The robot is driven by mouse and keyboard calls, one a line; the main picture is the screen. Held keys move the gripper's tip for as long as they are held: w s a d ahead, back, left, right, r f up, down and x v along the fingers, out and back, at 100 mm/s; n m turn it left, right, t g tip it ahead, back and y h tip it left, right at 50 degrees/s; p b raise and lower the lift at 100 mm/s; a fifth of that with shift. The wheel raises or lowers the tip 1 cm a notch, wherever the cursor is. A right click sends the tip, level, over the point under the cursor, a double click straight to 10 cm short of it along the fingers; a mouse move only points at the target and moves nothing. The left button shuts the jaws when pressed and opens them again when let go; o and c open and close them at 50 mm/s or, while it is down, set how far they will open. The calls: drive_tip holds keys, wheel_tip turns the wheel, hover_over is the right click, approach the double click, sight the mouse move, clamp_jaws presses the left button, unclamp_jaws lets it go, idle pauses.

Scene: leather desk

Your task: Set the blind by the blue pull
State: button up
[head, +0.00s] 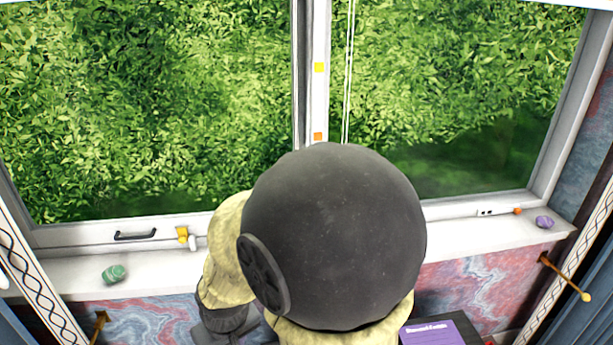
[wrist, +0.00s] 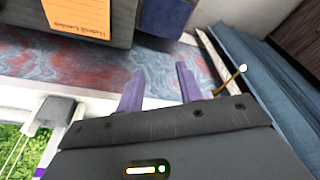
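Pale cords (wrist: 17,148) also show at the lower left of the wrist view, by a grey block (wrist: 52,111). I cannot make out a blue pull in either view; the lower cords are hidden in the head view. The blind itself shows no clear part. My gripper (wrist: 160,88) shows in the wrist view with two purple fingers apart and nothing seen between them. It is hidden in the head view.
On the white sill (head: 70,275) lie a green stone (head: 114,273) and a purple stone (head: 544,222). A yellow latch (head: 182,234) and black handle (head: 135,235) sit on the left sash. A brass curtain hook (head: 567,277) juts out at right. A purple booklet (head: 432,332) is below.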

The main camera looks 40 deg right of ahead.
drive_tip(key=shift+w, duration=0.3)
drive_tip(key=shift+o, duration=0.6)
drive_tip(key=shift+s+a, duration=0.25)
drive_tip(key=shift+s, duration=0.15)
drive_tip(key=w+d+r+m+t+h+b, duration=0.2)
drive_tip(key=w+d+t, duration=0.2)
drive_tip(key=d, duration=0.5)
drive_tip(key=w+d+r+m+t+h+b, duration=0.1)
drive_tip(key=w+d+r+t, duration=0.2)
drive_tip(key=d, duration=0.6)
drive_tip(key=s+d+r+m+t+h+b, duration=0.1)
drive_tip(key=s+d+r+t+h+b, duration=0.1)
drive_tip(key=d+r+t, duration=0.5)
drive_tip(key=s+d+r+h, duration=0.1)
drive_tip(key=d+r, duration=0.1)
drive_tip(key=d, duration=0.1)
drive_tip(key=shift+b, duration=0.3)
